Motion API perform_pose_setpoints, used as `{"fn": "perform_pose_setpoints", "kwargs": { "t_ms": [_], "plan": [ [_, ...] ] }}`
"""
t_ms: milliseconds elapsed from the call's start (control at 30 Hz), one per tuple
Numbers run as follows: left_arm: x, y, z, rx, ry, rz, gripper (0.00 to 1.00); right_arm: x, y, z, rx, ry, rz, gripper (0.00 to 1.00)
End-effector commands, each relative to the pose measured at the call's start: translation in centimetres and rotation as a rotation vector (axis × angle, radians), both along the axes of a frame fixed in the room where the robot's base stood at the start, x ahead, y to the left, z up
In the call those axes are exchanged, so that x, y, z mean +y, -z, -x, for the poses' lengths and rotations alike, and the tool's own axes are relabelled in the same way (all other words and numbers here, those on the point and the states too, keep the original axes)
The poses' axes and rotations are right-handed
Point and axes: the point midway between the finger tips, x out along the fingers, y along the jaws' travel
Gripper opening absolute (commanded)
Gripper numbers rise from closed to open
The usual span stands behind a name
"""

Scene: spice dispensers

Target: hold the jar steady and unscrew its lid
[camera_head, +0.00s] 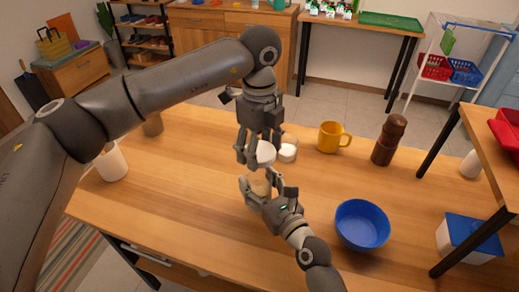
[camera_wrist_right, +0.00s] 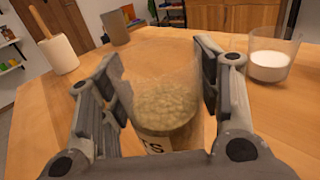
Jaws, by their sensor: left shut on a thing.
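The jar (camera_wrist_right: 165,105) is clear glass with pale, beige contents and a dark-lettered label low on its front. In the head view the jar (camera_head: 259,184) is partly hidden by my grippers. My right gripper (camera_head: 262,190) has its fingers on both sides of the jar, against the glass; its fingers also show in the wrist view (camera_wrist_right: 162,85). My left gripper (camera_head: 256,152) points down above the jar and is shut on the white lid (camera_head: 266,153). The lid appears lifted off the jar, and no lid shows on the jar's top in the wrist view.
A glass with white contents (camera_head: 288,149) stands close behind the grippers. A yellow mug (camera_head: 333,137), a brown grinder (camera_head: 388,140) and a blue bowl (camera_head: 362,225) stand to the right on the wooden table (camera_head: 190,200). A white mortar-like cup (camera_head: 111,163) stands at left.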

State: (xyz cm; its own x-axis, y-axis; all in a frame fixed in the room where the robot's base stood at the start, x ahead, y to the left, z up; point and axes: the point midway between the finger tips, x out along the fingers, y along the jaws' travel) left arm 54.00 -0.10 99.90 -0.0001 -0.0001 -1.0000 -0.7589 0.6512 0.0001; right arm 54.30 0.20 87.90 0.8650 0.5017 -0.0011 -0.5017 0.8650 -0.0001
Motion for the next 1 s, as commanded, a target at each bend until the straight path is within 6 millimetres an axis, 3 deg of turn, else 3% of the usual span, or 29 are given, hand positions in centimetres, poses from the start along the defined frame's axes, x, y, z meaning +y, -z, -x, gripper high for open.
{"fn": "perform_pose_setpoints", "kwargs": {
  "t_ms": [33,133,567,1000],
  "plan": [
    [0.0,0.0,0.0,0.000,0.000,0.000,0.34,0.0,0.0,0.0,0.001,0.000,0.001,0.68],
    [0.0,0.0,0.0,0.000,0.000,0.000,0.34,0.0,0.0,0.0,0.001,0.000,0.001,0.81],
    [0.0,0.0,0.0,0.000,0.000,0.000,0.34,-0.3,0.1,0.4,0.001,0.000,0.001,0.82],
    [0.0,0.0,0.0,0.000,0.000,0.000,0.34,-4.2,0.2,7.3,0.003,-0.001,0.004,0.82]
  ]
}}
